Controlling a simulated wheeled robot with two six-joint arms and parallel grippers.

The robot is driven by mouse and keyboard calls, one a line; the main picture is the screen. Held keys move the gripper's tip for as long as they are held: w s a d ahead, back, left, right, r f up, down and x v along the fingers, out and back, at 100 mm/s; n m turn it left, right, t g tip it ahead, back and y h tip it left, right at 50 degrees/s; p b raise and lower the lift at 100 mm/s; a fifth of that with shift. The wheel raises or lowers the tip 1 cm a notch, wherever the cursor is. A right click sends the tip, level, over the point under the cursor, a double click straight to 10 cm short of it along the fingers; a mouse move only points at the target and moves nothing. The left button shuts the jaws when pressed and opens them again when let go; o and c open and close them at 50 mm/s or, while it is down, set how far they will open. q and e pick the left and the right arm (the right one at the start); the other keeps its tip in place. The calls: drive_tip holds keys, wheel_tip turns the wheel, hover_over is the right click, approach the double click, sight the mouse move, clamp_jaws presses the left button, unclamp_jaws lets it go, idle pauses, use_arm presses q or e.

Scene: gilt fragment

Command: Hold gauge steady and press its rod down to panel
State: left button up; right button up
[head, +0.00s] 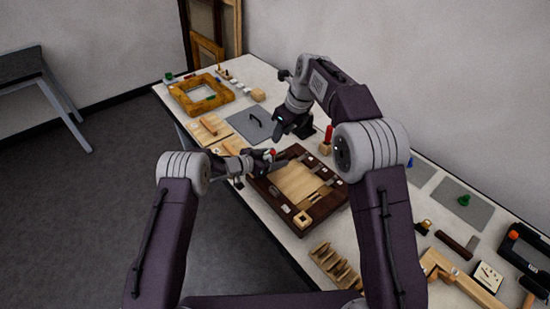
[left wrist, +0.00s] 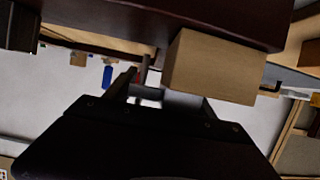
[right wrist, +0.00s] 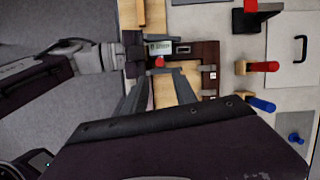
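The gauge (right wrist: 160,47), with a small pale display and a red knob, is over the dark wooden frame around the light wood panel (head: 296,181). My left gripper (head: 264,156) reaches in from the left, and its fingers appear to close on the gauge body. Contact of rod and panel cannot be seen.
A red-handled peg (head: 328,134) and a grey mat (head: 250,125) lie behind the frame. An ochre square frame (head: 202,92) is at the far left end. A slotted wooden rack (head: 335,265) stands at the front. A pale wood block (left wrist: 215,65) is close to my left gripper.

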drive_tip(key=c, duration=0.5)
drive_tip(key=shift+n, duration=0.9)
clamp_jaws()
drive_tip(key=w+a+f+m+y, duration=0.1)
drive_tip(key=m, duration=1)
drive_tip(key=a+f+m+y, duration=0.1)
drive_tip(key=m, duration=1)
drive_tip(key=w+f+m+y, duration=0.1)
drive_tip(key=m, duration=1)
drive_tip(key=shift+w+a, duration=0.35)
drive_tip(key=shift+a, duration=0.05)
drive_tip(key=shift+w+d+f+m, duration=0.1)
drive_tip(key=shift+d+f+m, duration=0.1)
drive_tip(key=shift+d+m, duration=0.1)
drive_tip(key=shift+f, duration=2.2)
